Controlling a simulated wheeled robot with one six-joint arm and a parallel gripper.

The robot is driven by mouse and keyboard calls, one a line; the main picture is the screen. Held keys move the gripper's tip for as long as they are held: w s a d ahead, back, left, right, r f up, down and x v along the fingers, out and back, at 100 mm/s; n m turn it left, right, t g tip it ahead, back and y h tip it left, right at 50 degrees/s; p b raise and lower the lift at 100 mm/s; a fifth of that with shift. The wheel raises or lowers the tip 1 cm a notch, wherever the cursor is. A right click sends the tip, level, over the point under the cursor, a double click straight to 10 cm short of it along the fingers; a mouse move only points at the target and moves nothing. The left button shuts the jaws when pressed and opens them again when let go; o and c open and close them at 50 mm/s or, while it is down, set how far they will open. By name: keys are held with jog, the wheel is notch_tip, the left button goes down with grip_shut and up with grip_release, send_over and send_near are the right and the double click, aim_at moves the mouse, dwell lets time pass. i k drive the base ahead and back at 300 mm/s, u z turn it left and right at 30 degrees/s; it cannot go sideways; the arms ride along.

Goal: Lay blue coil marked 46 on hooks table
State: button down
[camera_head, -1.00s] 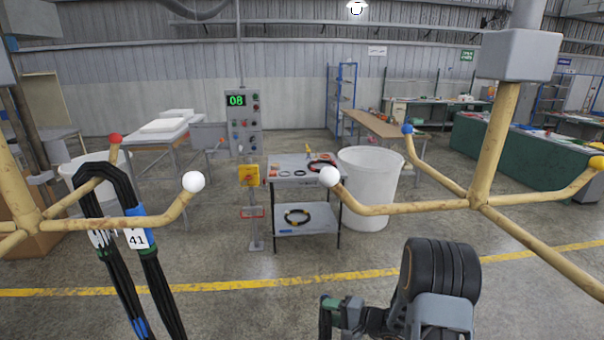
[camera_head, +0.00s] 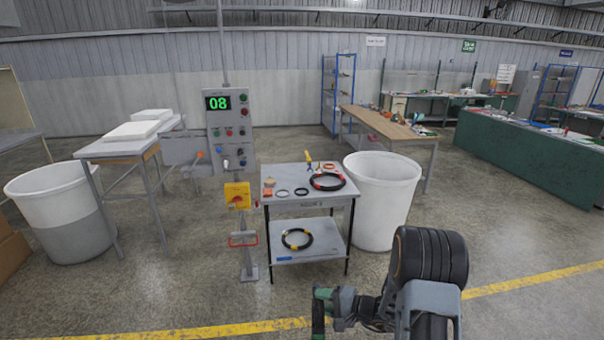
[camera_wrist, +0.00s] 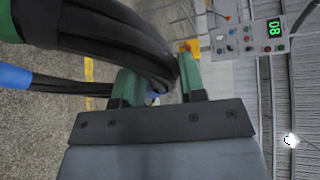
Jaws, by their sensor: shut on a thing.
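My gripper (camera_wrist: 157,88) is shut on a bundle of black hoses (camera_wrist: 110,42) in the wrist view. The bundle curves between the green fingers. A blue band (camera_wrist: 14,76) shows on the hoses at the left; no number on it is readable. In the head view my gripper (camera_head: 322,302) is at the bottom, right of centre, and the held coil is mostly out of frame or hidden. A small grey table (camera_head: 312,207) with a lower shelf stands ahead of it; the lettering on its front edge is too small to read.
On the table top lie a black coil with red bands (camera_head: 328,181) and small rings and tools. Another coil with yellow bands (camera_head: 297,239) lies on the lower shelf. A control post (camera_head: 231,125) stands left of the table, a white bin (camera_head: 382,200) right. The floor in front is clear.

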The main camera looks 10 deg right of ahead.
aim_at(287, 174)
jog(key=i, duration=0.65)
jog(key=u, duration=1.3)
jog(key=i, duration=2.5)
jog(key=z, duration=2.15)
